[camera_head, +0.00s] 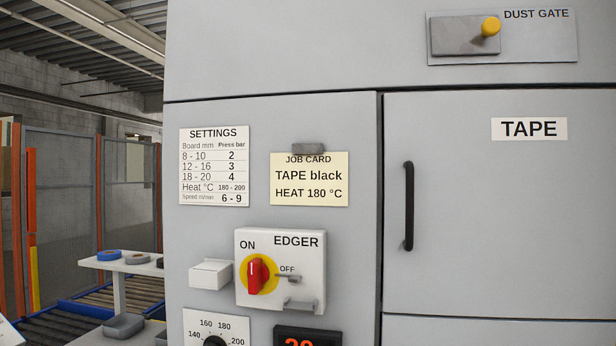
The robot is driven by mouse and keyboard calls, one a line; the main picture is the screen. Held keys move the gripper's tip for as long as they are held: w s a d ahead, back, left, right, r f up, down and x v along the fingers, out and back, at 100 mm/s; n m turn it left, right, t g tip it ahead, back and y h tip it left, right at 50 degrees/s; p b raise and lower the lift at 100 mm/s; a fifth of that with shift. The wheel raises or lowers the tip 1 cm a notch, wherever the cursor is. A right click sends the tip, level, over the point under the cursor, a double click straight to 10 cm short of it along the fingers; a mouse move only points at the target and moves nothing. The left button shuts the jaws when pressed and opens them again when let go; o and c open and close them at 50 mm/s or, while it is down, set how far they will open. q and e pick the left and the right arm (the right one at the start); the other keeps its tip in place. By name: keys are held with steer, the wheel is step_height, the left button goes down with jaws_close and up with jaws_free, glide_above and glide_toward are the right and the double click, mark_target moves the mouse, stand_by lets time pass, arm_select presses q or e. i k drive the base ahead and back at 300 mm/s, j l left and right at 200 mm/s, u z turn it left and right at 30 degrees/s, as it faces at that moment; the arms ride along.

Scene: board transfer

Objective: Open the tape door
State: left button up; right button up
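The tape door (490,235) is a flat grey panel on the right of the head view, under a white label reading TAPE (529,129). It sits flush with the cabinet front and looks closed. Its black vertical bar handle (408,206) is near the door's left edge. Neither of my grippers shows in the head view, and nothing touches the handle.
Left of the door are the EDGER switch box (306,260) with a red knob, a job card (309,180) and a settings sheet (214,167). A dust gate lever (490,27) sticks out above. A side shelf (118,262) holds several rolls.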

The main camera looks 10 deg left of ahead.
mark_target(499, 203)
steer(key=i+j+u, duration=0.5)
steer(key=j, duration=0.2)
steer(key=i+j+u, duration=0.5)
steer(key=k+j, duration=0.05)
steer(key=j, duration=0.05)
